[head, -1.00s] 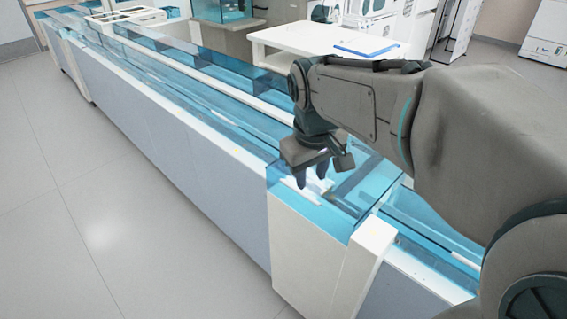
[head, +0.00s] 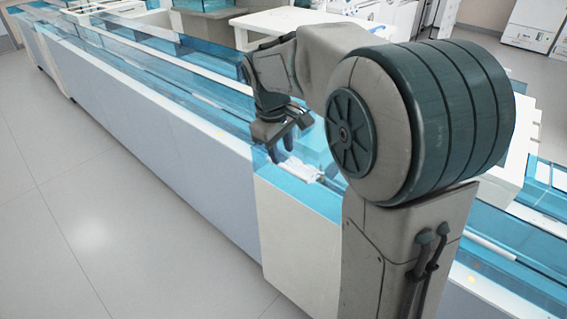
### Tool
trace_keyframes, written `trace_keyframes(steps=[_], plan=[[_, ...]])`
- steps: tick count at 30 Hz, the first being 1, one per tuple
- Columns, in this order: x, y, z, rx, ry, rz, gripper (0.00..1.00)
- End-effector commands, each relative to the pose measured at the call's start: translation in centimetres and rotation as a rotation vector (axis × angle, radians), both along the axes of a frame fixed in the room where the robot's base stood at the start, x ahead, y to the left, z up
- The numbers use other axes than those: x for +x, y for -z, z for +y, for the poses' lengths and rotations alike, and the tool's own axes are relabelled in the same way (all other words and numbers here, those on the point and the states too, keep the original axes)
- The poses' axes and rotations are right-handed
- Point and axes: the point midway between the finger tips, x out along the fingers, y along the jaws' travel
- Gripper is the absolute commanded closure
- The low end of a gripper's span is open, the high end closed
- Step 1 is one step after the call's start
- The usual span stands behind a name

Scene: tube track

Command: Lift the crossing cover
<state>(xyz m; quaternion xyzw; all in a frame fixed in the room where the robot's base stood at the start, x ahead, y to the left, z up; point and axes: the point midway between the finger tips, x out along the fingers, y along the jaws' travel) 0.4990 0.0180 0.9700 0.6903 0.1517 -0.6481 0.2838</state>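The crossing cover (head: 290,184) appears to be the clear blue box section on the near part of the long track, above a white wall panel. My arm hides its right part. My gripper (head: 281,150) points down over the cover's far left part, with two dark fingers spaced apart and nothing visible between them. I cannot tell whether the fingertips touch the cover. A small white piece (head: 300,167) shows through the blue panels just below and right of the fingers.
The long track (head: 150,95) with clear blue walls runs to the far left. A white table (head: 290,20) stands behind it. Grey floor (head: 90,220) is clear at the left. My large arm joint blocks the middle right.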

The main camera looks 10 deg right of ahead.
Motion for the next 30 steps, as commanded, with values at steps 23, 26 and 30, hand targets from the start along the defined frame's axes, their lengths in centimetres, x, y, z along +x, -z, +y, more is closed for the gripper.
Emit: trace_keyframes(steps=[23, 26, 30], plan=[[0.5, 4.6, -0.8, 0.001, 0.001, -0.001, 0.95], [0.5, 4.6, -0.8, 0.001, 0.001, -0.001, 1.00], [0.5, 4.5, -0.7, 0.001, 0.001, 0.000, 1.00]])
